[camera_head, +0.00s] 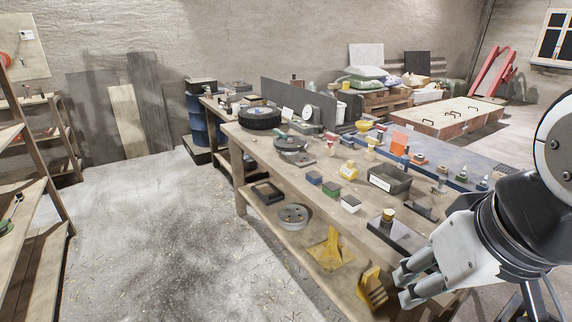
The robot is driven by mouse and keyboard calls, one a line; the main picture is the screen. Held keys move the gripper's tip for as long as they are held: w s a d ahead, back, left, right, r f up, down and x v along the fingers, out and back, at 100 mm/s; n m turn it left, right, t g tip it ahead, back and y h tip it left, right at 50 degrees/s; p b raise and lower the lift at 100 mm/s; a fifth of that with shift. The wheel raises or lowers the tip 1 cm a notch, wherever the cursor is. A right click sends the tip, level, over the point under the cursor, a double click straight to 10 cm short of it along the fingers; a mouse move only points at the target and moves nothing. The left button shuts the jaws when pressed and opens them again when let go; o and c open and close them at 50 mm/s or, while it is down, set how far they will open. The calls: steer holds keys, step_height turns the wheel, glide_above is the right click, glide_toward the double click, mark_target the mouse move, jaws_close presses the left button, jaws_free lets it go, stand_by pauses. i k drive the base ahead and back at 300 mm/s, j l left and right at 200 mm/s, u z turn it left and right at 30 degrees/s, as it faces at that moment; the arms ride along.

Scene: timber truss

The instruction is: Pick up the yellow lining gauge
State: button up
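Several yellow items are in view, and I cannot tell for sure which is the lining gauge. A small yellow block-like piece with a pale face (348,171) stands on the workbench top, left of a dark grey bin. A yellow funnel-shaped piece (363,127) stands farther back. A small yellow and dark cylinder (387,215) sits on a dark plate near the front. My gripper (404,286) is at the lower right, in front of the bench's near end and apart from these pieces. Its fingers look parted, with nothing seen between them.
The wooden workbench (262,152) is crowded with small blocks, a dark bin (389,181), a disc and a dial. Its lower shelf holds a grey wheel (292,217) and yellow brackets (329,250). Shelves (30,195) stand at left. The concrete floor (165,235) between is clear.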

mark_target(347, 170)
steer(key=i+j+z, duration=0.2)
steer(key=z, duration=0.3)
steer(key=i+j+z, duration=0.2)
steer(key=j+z, duration=0.25)
steer(key=i+j+z, duration=0.1)
steer(key=j, duration=0.25)
steer(key=i+j+z, duration=0.1)
steer(key=i+j, duration=0.15)
steer(key=i+j+z, duration=0.1)
steer(key=j, duration=0.35)
steer(key=i+j+z, duration=0.15)
steer(key=j, duration=0.25)
steer(key=i+j+z, duration=0.1)
steer(key=j, duration=0.3)
steer(key=i+j, duration=0.15)
steer(key=j, duration=0.3)
steer(key=i+j, duration=0.1)
steer(key=j, duration=0.35)
steer(key=i+j, duration=0.15)
steer(key=j, duration=0.3)
steer(key=i+j, duration=0.1)
steer(key=j, duration=0.35)
steer(key=i+j, duration=0.15)
steer(key=j, duration=0.3)
